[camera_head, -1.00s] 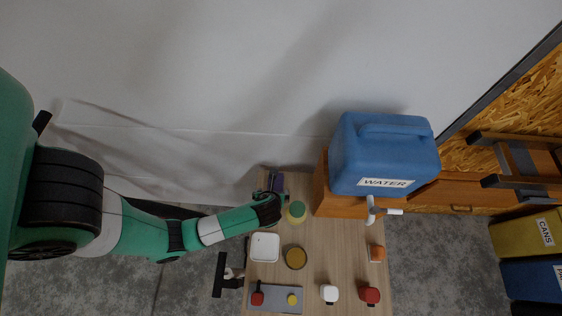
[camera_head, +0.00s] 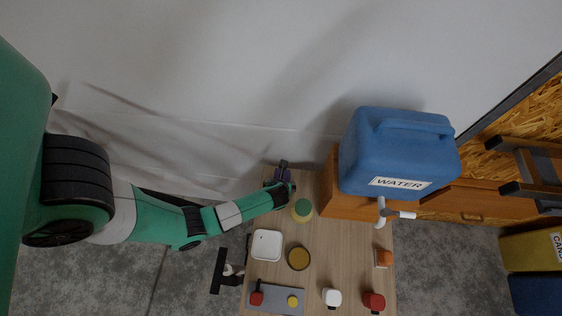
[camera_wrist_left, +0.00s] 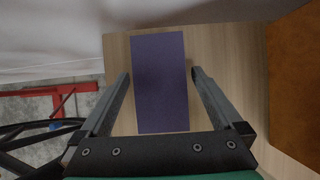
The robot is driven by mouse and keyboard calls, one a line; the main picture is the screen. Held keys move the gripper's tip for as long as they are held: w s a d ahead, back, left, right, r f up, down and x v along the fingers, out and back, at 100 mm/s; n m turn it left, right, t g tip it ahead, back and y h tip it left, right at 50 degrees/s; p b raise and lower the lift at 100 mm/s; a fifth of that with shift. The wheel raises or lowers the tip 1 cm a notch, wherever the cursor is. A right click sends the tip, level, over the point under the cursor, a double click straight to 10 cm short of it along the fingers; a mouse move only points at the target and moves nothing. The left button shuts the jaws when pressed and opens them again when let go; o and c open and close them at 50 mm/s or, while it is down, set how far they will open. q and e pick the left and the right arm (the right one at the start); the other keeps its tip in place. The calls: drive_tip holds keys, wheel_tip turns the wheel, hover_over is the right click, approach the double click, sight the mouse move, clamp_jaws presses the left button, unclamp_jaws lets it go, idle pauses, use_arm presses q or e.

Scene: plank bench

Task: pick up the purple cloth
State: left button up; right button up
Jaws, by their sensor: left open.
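The purple cloth (camera_wrist_left: 160,80) lies as a flat rectangle on the wooden bench top (camera_wrist_left: 222,50), near its far left corner. In the head view the cloth (camera_head: 283,173) is mostly hidden by my left gripper (camera_head: 283,170). In the left wrist view the open fingers of my left gripper (camera_wrist_left: 159,74) stand one on each side of the cloth, with nothing held between them. I cannot tell how high the fingertips are above the bench. My right gripper is not in view.
A blue water container (camera_head: 398,152) stands on an orange-brown wooden block (camera_head: 345,205) to the right. A green-and-yellow round item (camera_head: 302,210), a white square dish (camera_head: 267,244) and a brown round dish (camera_head: 298,257) sit nearer. A grey tray (camera_head: 272,308) is at the front.

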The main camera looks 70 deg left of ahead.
use_arm(q)
drive_tip(key=shift+f, duration=0.2)
idle(0.4)
drive_tip(key=c, duration=1.2)
drive_tip(key=shift+r, duration=0.1)
drive_tip(key=shift+r, duration=0.3)
wheel_tip(320, 180, up, 4)
drive_tip(key=shift+f+p, duration=0.2)
drive_tip(key=shift+p, duration=0.65)
drive_tip(key=d+r, duration=0.1)
drive_tip(key=s+d+r+p, duration=0.1)
drive_tip(key=r, duration=0.1)
drive_tip(key=s+d+r+p, duration=0.1)
drive_tip(key=shift+s+d+r, duration=0.15)
drive_tip(key=shift+s+r, duration=0.1)
drive_tip(key=shift+r, duration=0.05)
drive_tip(key=s+d+r, duration=0.5)
drive_tip(key=s+d, duration=0.1)
drive_tip(key=d, duration=0.2)
drive_tip(key=r+p, duration=0.8)
drive_tip(key=p, duration=0.1)
drive_tip(key=shift+s+a, duration=0.15)
drive_tip(key=shift+a, duration=0.05)
